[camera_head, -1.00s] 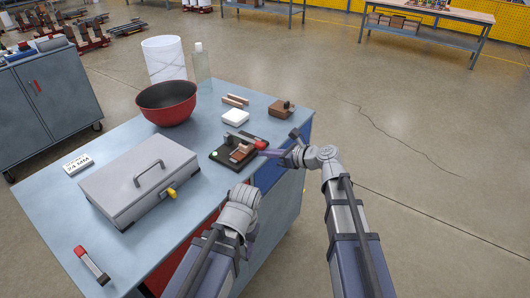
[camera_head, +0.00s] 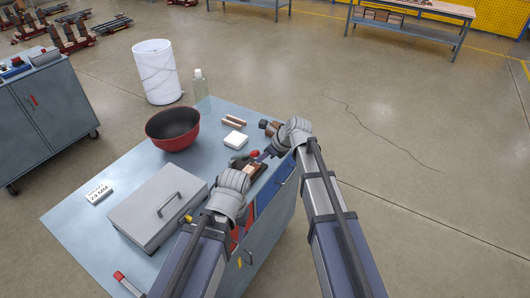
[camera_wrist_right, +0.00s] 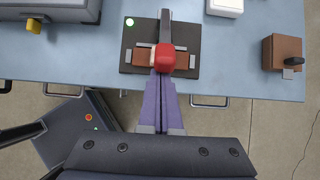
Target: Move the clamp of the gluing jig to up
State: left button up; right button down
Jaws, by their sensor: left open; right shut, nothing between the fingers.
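The gluing jig (camera_wrist_right: 189,31) is a black plate at the table's front edge, with a green light and brown pieces on it. Its clamp has a dark lever and a red knob (camera_wrist_right: 166,57), which also shows in the head view (camera_head: 255,153). My right gripper (camera_wrist_right: 164,78) is shut and empty, its purple fingertips at the knob's near side, partly overlapped by it; contact is unclear. In the head view the right gripper (camera_head: 267,153) reaches in from the right. My left gripper (camera_head: 240,208) is open, lower, in front of the table edge, its fingers mostly hidden by its wrist.
A grey toolbox (camera_head: 150,205) stands left of the jig. A red bowl (camera_head: 173,128), a white block (camera_head: 235,140) and copper-coloured bars (camera_head: 233,121) lie behind. A brown block with a dark knob (camera_wrist_right: 281,52) is right of the jig. The table between bowl and toolbox is clear.

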jog(key=w+a+r+g+h+p, duration=0.1)
jog(key=r+p, duration=0.1)
jog(key=w+a+r+h+p, duration=0.1)
jog(key=r+p, duration=0.1)
jog(key=p, duration=0.1)
jog(key=w+a+r+g+h+p, duration=0.1)
jog(key=a+p, duration=0.1)
jog(key=shift+w+r+g+h, duration=0.1)
jog(key=shift+r+g+h, duration=0.2)
jog(key=shift+r, duration=0.1)
jog(key=w+a+r+g+h+p, duration=0.1)
jog(key=w+a+r+p, duration=0.1)
jog(key=w+a, duration=0.3)
jog(key=shift+w+a+r+p, duration=0.3)
jog(key=shift+a+p, duration=0.45)
jog(key=shift+a, duration=0.65)
jog(key=shift+a, duration=0.15)
jog(key=shift+r, duration=0.1)
notch_tip(320, 180, up, 8)
jog(key=p, duration=0.8)
jog(key=shift+s+d, duration=0.25)
jog(key=shift+d, duration=0.1)
